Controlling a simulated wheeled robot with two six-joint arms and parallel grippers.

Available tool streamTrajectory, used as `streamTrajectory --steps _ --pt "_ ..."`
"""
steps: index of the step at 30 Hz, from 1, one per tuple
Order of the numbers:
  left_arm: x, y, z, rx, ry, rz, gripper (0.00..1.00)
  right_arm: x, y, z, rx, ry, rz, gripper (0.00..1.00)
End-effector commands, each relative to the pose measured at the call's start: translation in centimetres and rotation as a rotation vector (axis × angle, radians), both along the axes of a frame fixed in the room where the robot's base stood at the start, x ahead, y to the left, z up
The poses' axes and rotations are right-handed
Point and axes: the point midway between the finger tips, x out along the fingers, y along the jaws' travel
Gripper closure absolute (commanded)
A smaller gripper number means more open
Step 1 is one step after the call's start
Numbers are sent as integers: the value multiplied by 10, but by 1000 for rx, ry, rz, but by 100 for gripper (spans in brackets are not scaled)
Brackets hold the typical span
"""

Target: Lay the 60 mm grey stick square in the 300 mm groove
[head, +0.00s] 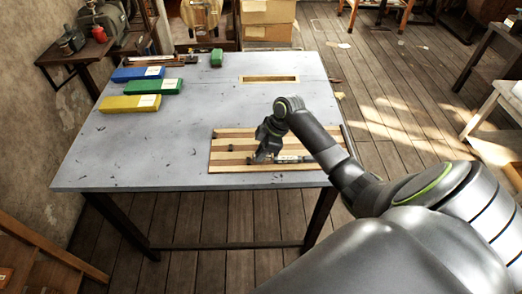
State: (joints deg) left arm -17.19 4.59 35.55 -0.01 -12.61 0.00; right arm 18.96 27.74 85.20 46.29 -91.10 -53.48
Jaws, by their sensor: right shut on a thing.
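The wooden board (222,168) with several long parallel grooves lies at the front right of the table. My right gripper (257,160) is low over the board's front part, its arm coming in from the right. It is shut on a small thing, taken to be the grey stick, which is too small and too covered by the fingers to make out. A light grey bar (290,159) lies along the board just right of the gripper. Small dark pieces (231,147) sit on the board's left part. I cannot tell which groove is the 300 mm one. My left gripper is out of view.
Blue (135,74), green (152,87) and yellow (128,104) boxes lie at the table's left. A wood-rimmed recess (270,79) lies behind the board. The table's middle and front left (140,150) are clear.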

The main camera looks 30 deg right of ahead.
Motion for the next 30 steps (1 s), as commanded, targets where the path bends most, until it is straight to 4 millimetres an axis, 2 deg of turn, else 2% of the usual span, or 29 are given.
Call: streamTrajectory --steps 30 --pt "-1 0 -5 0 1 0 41 0 0 -13 0 0 1 100"
